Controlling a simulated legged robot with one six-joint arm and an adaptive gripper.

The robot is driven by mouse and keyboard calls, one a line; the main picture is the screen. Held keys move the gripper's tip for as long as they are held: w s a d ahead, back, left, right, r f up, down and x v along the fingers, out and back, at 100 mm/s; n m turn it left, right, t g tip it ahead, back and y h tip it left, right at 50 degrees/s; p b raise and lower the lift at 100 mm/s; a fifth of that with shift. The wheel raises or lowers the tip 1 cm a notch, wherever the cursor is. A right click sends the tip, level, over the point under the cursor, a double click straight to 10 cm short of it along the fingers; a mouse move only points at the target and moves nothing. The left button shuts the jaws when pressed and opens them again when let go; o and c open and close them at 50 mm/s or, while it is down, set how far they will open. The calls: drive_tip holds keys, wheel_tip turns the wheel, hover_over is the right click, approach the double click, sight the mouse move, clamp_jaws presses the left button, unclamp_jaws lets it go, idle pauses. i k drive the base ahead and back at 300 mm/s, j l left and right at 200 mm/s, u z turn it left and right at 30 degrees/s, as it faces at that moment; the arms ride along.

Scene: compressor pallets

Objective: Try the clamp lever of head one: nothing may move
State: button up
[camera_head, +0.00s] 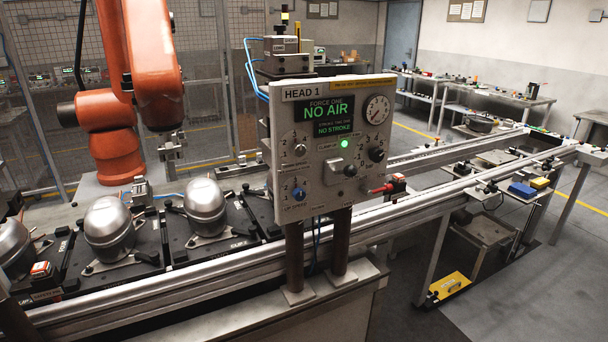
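The HEAD 1 panel (264,140) stands on two dark posts at the line's near side, in the middle of the view. Its green display (325,112) reads "FORCE ONE NO AIR" and "NO STROKE". Below it is a lit green lamp (344,143). Under the lamp a pale lever block (334,166) carries a small dark knob (350,171). Its label is too small to read surely, so I cannot tell if it is the clamp lever. A round gauge (377,110), a black knob (376,154) and a blue knob (298,194) are also on the panel. My gripper is not in view.
Silver compressor shells (109,229) sit on dark pallets at left, behind a rail (150,296). An orange robot arm (112,110) stands behind them. A red-handled fitting (383,188) sits at the panel's right edge. The floor (550,275) at lower right is open.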

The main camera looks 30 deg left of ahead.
sight(351, 170)
drive_tip(key=u, duration=1.1)
